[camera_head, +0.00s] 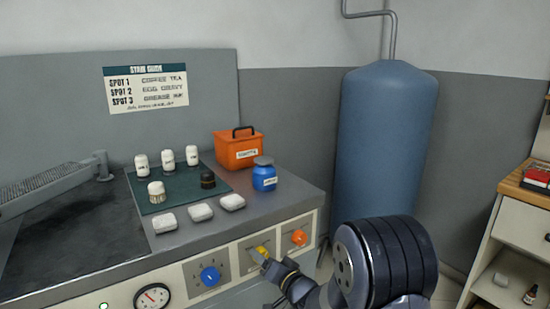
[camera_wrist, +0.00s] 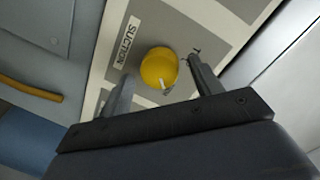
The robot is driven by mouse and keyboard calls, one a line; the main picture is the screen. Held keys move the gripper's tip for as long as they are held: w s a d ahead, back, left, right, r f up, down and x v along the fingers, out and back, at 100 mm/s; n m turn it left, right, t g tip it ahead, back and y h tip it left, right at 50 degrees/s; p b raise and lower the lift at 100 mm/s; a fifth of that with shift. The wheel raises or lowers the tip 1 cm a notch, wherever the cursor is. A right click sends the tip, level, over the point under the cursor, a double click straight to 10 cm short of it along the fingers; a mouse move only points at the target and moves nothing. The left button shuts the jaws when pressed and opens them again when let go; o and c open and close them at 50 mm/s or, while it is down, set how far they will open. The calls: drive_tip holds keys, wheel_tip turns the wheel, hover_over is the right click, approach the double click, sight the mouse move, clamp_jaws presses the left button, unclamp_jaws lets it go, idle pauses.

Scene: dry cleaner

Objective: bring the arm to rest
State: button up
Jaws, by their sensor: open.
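My gripper (camera_head: 268,262) is at the front panel of the spotting table, in front of a yellow knob (camera_head: 262,251). In the wrist view the yellow knob (camera_wrist: 159,67) lies between the two fingers of my open gripper (camera_wrist: 158,72), beside a label reading SUCTION (camera_wrist: 127,42). A gap shows between the knob and each finger. My arm reaches in from the lower right of the head view, and its dark round joint covers part of the floor and the tank's base.
A blue knob (camera_head: 210,276) and an orange knob (camera_head: 299,237) flank the yellow one. Bottles, white pads (camera_head: 200,212) and an orange box (camera_head: 238,150) stand on the table. A blue tank (camera_head: 384,140) stands behind, a wooden-topped cabinet (camera_head: 525,225) at right.

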drive_tip(key=shift+s+d, duration=0.1)
drive_tip(key=v, duration=1.1)
drive_tip(key=w+a+f+n+t+h+b, duration=0.1)
drive_tip(key=w+a+n+b, duration=0.5)
drive_tip(key=n, duration=1)
drive_tip(key=shift+w+f+n+t+b, duration=0.3)
drive_tip(key=shift+w+b, duration=0.55)
drive_tip(key=shift+b, duration=1)
drive_tip(key=shift+d+r, duration=0.1)
